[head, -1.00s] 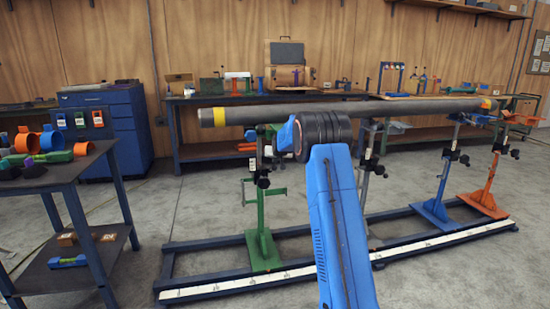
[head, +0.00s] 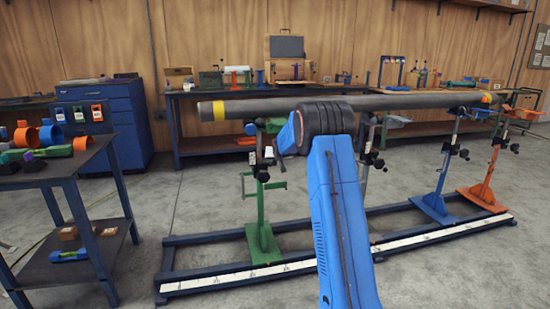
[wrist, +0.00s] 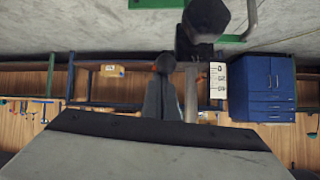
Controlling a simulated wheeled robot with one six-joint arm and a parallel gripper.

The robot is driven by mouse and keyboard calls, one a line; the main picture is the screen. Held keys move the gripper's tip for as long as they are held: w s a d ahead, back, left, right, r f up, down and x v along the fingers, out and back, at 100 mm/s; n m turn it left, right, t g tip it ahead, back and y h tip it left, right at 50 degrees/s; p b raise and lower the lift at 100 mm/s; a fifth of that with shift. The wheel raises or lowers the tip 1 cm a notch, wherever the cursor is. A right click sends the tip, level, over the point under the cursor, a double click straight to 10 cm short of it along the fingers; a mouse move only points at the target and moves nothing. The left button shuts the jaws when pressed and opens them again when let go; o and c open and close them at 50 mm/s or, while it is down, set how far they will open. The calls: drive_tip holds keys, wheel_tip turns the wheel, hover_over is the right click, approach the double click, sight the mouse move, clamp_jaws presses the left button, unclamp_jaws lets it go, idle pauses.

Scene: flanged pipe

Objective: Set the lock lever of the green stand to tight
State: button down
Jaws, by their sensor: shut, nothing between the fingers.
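The green stand (head: 262,205) stands on the floor frame, left of my arm in the head view. Its upper part carries black clamp parts and a small white label plate (head: 269,152). In the wrist view, which looks upside down, the label (wrist: 217,80) is beside a grey post (wrist: 190,95). A large black knob (wrist: 206,18) is at the top. A small dark round end (wrist: 165,62), perhaps the lock lever's, shows at the tip of my gripper (wrist: 163,88). My gripper is shut and empty; contact cannot be told. The head view hides its fingers behind my wrist.
A blue stand (head: 436,205) and an orange stand (head: 488,190) are at the right. A dark side table (head: 60,172) stands at the left. Floor between it and the frame is free.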

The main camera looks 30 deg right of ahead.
drive_tip(key=shift+s+a+f+t, duration=0.2)
drive_tip(key=shift+s+f+t, duration=0.15)
drive_tip(key=shift+f, duration=0.2)
drive_tip(key=shift+s+a+f+t, duration=0.2)
drive_tip(key=shift+f+t, duration=0.15)
drive_tip(key=shift+f, duration=0.15)
wheel_tip(320, 180, down, 13)
drive_tip(key=s+t+h, duration=0.1)
drive_tip(key=t, duration=0.2)
drive_tip(key=shift+s+a+t, duration=0.15)
drive_tip(key=shift+a+t, duration=0.05)
drive_tip(key=shift+t, duration=0.1)
drive_tip(key=shift+r, duration=0.15)
wheel_tip(320, 180, up, 6)
drive_tip(key=s+a+f, duration=0.2)
drive_tip(key=s+f, duration=0.2)
drive_tip(key=s, duration=0.4)
drive_tip(key=shift+s+h, duration=0.3)
drive_tip(key=shift+s, duration=0.1)
drive_tip(key=shift+r, duration=0.1)
